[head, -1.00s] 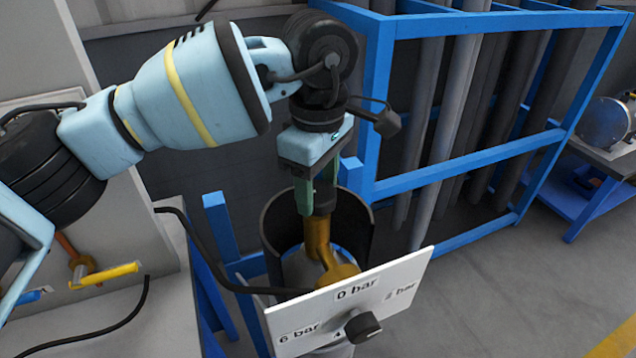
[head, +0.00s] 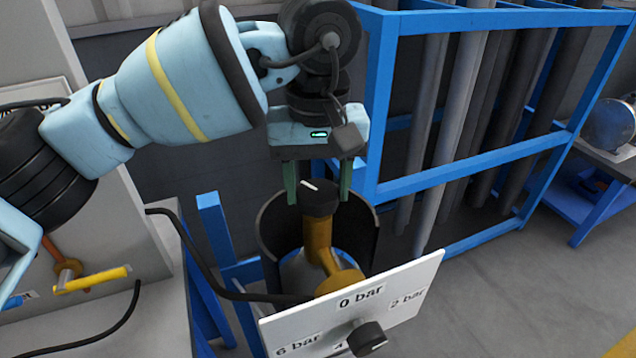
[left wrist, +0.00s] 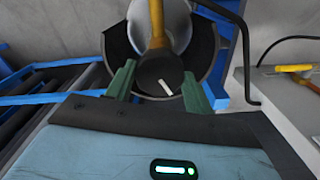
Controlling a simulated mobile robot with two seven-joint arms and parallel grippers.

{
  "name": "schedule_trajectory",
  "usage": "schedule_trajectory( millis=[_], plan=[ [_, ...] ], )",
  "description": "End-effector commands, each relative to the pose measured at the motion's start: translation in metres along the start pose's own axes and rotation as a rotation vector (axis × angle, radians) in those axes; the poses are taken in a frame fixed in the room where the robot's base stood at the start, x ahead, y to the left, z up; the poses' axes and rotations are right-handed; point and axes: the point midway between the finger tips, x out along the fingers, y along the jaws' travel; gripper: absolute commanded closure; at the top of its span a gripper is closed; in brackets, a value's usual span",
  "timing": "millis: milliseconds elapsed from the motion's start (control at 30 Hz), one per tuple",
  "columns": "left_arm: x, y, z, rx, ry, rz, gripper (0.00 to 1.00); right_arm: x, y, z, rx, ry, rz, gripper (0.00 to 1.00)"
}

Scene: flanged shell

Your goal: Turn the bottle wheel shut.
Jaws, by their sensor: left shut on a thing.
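The bottle wheel (head: 318,203) is a black knob with a white mark on its top, seated on a brass valve (head: 319,240) above the grey bottle (head: 300,272). My left gripper (head: 318,195) points down over it, with one green finger on each side, and is shut on the wheel. In the left wrist view the wheel (left wrist: 158,72) and its white mark show between the two fingers (left wrist: 158,86). My right gripper is not in view.
A dark open shell (head: 272,222) curves around the bottle. A white dial plate (head: 405,300) with bar markings and a black knob (head: 367,338) stands in front. A blue rack (head: 480,167) of pipes is behind. A black hose (head: 190,238) runs at left, near a yellow-handled valve (head: 92,280).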

Motion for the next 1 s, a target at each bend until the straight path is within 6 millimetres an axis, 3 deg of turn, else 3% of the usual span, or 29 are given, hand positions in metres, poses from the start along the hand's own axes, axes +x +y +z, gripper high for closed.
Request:
schedule_trajectory(
  millis=[500, 1000],
  plan=[
    [0.0013, -0.0004, 0.0005, 0.384, -0.002, 0.000, 0.70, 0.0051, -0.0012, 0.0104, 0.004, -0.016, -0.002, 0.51],
    [0.0008, -0.0008, 0.0006, 0.484, -0.003, -0.001, 0.70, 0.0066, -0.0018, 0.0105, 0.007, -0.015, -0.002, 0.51]
  ],
)
